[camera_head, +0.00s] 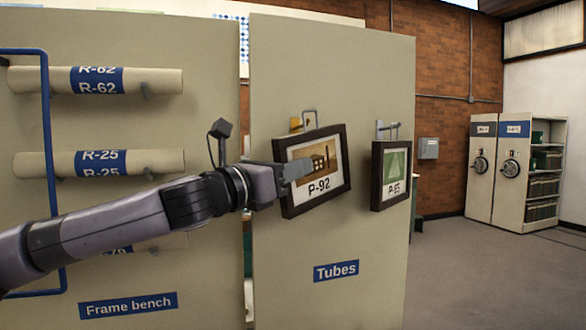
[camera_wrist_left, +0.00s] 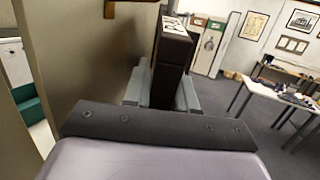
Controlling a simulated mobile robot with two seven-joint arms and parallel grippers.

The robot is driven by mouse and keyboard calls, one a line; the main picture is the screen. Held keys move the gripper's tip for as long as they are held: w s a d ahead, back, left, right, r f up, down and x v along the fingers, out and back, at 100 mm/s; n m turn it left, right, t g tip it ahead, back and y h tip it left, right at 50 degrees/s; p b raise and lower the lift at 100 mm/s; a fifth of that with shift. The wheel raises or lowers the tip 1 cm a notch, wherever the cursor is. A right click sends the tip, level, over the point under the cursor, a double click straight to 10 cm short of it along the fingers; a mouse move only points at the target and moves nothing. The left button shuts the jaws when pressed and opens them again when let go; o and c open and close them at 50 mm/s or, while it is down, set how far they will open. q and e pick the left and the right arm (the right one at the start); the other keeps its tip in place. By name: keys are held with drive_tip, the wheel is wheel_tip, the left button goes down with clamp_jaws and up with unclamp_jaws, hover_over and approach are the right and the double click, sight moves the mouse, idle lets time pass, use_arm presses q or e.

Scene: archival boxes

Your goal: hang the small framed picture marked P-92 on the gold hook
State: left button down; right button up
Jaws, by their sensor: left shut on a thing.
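The small framed picture marked P-92 (camera_head: 319,186) has a dark frame and an orange-brown image. It is in front of the beige panel labelled Tubes, tilted in the head view. My left gripper (camera_head: 290,168) is shut on it at its left side. In the left wrist view the gripper's fingers (camera_wrist_left: 160,88) are on either side of the dark frame (camera_wrist_left: 173,48). The gold hook (camera_head: 296,124) is on the panel just above the frame. A grey wire loop (camera_head: 309,117) stands up from the frame's top beside the hook; whether they touch I cannot tell.
A second framed picture marked P-65 (camera_head: 391,176) hangs on a grey hook (camera_head: 387,129) close to the right. A panel with rolled tubes (camera_head: 100,163) and a blue rail (camera_head: 46,130) stands left. Open floor (camera_head: 470,270) lies to the right.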

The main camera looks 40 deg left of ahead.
use_arm(q)
drive_tip(key=shift+w+a+r+p, duration=0.1)
drive_tip(key=shift+w+a+p, duration=0.3)
drive_tip(key=shift+a, duration=0.6)
idle(1.0)
drive_tip(key=shift+w+f+b, duration=0.1)
drive_tip(key=shift+f+b, duration=0.65)
idle(0.6)
idle(0.4)
drive_tip(key=c, duration=0.8)
unclamp_jaws()
drive_tip(key=shift+c, duration=0.2)
drive_tip(key=shift+f, duration=0.1)
drive_tip(key=s+f+b, duration=0.1)
drive_tip(key=s+b, duration=0.4)
drive_tip(key=s, duration=0.2)
drive_tip(key=shift+a+b, duration=0.2)
drive_tip(key=shift+b, duration=0.15)
